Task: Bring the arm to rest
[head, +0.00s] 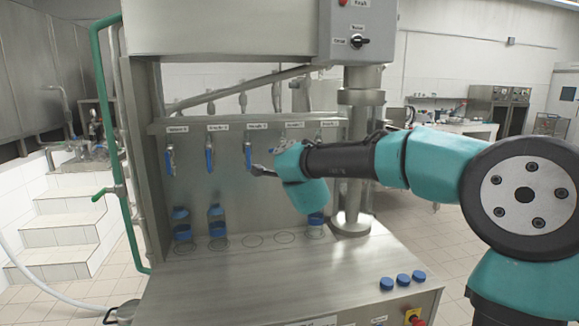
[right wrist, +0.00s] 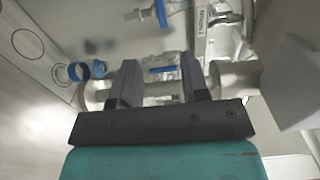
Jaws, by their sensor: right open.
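My right gripper (head: 262,171) is in front of the metal filler, just below the middle valve with a blue handle (head: 248,156). In the right wrist view the two dark fingers of the right gripper (right wrist: 160,74) stand apart with no object held between them. A blue handle and clear or metal parts show beyond them. Whether the fingers touch the valve, I cannot tell. My left gripper is not in view.
Two blue-topped bottles (head: 182,224) (head: 217,220) stand at the left of the filler deck. Another bottle (head: 315,229) is partly hidden behind my right arm. Several marked circles line the deck. Three blue caps (head: 403,280) lie at the front right. The deck's front middle is clear.

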